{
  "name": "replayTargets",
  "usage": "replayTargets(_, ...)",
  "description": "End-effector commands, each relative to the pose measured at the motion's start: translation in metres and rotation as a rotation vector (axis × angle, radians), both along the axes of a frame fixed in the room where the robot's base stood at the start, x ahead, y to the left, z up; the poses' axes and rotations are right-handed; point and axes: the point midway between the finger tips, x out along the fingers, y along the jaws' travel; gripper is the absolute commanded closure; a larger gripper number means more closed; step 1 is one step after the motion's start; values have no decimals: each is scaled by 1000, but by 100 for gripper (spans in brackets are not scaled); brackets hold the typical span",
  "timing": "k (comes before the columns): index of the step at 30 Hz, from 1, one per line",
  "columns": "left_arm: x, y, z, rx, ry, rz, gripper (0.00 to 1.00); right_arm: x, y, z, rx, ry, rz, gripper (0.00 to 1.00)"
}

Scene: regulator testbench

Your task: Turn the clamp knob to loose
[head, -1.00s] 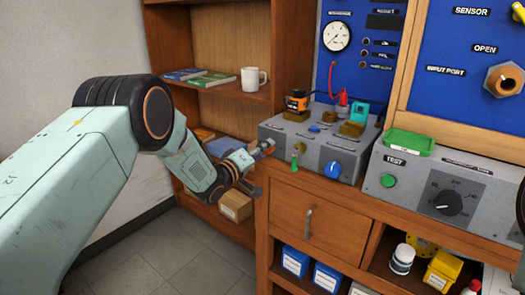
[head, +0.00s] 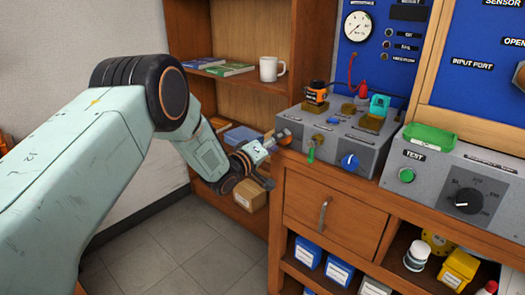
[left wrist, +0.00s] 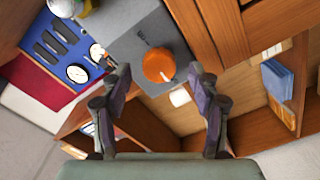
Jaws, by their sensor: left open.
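The clamp knob appears to be the round orange knob (left wrist: 158,66) on the side of the grey box, with a light pointer mark on it. My left gripper (head: 272,160) is open and empty beside that end. In the left wrist view its two fingers stand apart either side of the knob, apparently short of it. The grey box (head: 369,157) sits on the wooden bench. My right gripper is not in view.
The box top carries an orange-and-black part (head: 316,94), brass blocks and a teal part (head: 379,104). A blue knob (head: 350,162) and a green lever (head: 311,151) are on its front. A wooden shelf with a white mug (head: 271,69) stands behind my arm.

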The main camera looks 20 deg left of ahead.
Motion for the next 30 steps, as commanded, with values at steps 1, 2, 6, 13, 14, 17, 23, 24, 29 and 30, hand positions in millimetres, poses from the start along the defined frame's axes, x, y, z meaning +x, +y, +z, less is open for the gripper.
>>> replayTargets(1,-6,4,1,-2,1,3,38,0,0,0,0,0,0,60)
replayTargets(2,-10,5,1,-2,1,3,38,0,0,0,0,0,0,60)
replayTargets(6,-32,13,1,-3,2,3,38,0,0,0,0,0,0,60)
replayTargets(13,-68,26,1,-4,1,4,38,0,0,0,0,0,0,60)
replayTargets(14,-73,27,1,-4,1,4,38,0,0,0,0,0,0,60)
replayTargets(17,-85,33,1,-3,1,4,38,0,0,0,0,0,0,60)
replayTargets(23,-99,36,1,-2,0,1,38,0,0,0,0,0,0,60)
replayTargets(24,-100,36,1,-1,-1,2,38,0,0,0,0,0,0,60)
replayTargets(29,-101,36,1,0,-1,0,38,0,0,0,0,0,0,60)
replayTargets(30,-101,36,1,0,-1,0,38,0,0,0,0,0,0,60)
